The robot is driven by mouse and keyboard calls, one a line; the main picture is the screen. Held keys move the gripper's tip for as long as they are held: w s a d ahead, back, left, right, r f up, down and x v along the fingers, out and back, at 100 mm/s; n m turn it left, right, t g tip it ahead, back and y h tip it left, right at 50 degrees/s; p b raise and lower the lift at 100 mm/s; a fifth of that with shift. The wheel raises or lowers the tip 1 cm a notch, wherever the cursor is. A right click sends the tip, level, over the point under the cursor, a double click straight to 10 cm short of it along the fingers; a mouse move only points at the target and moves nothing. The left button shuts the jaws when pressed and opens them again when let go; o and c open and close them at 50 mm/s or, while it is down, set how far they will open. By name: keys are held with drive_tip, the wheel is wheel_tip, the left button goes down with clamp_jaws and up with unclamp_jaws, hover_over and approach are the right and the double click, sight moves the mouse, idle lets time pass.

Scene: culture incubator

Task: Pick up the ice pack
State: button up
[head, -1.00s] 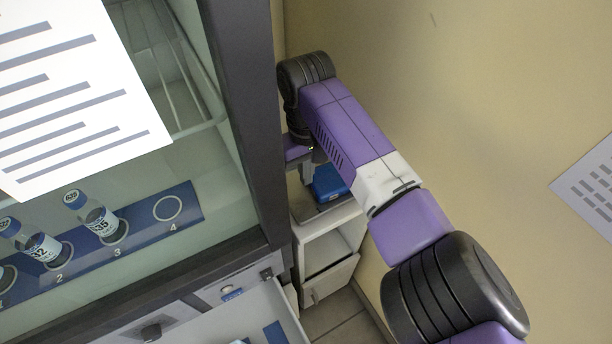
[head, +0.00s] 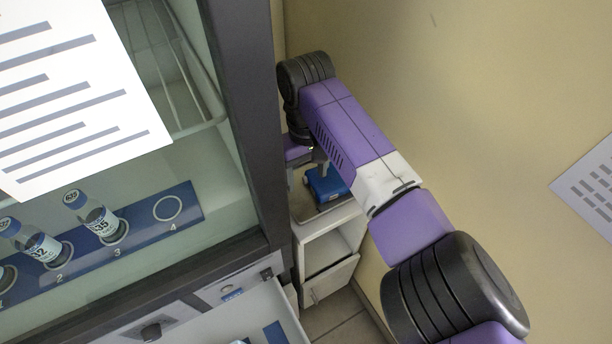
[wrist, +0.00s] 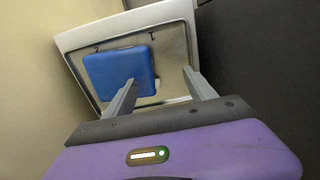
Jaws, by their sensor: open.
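The blue ice pack (head: 325,184) lies on a tray on top of a small white cabinet, partly hidden behind my arm in the head view. In the wrist view the ice pack (wrist: 120,72) is a flat blue slab on the left part of the metal tray (wrist: 172,50). My gripper (wrist: 160,84) is open, with its two fingers apart. The left finger overlaps the pack's lower right part in the picture, and the right finger is over the bare tray to its right. I cannot tell whether a finger touches the pack. Nothing shows held between the fingers.
The white cabinet (head: 322,252) stands in a narrow gap between the dark-framed incubator (head: 243,120) and the beige wall (head: 450,100). Inside the incubator, several vials stand in a blue numbered rack (head: 140,220). An open drawer (head: 262,312) is below it.

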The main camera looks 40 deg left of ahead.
drive_tip(key=shift+o, duration=1)
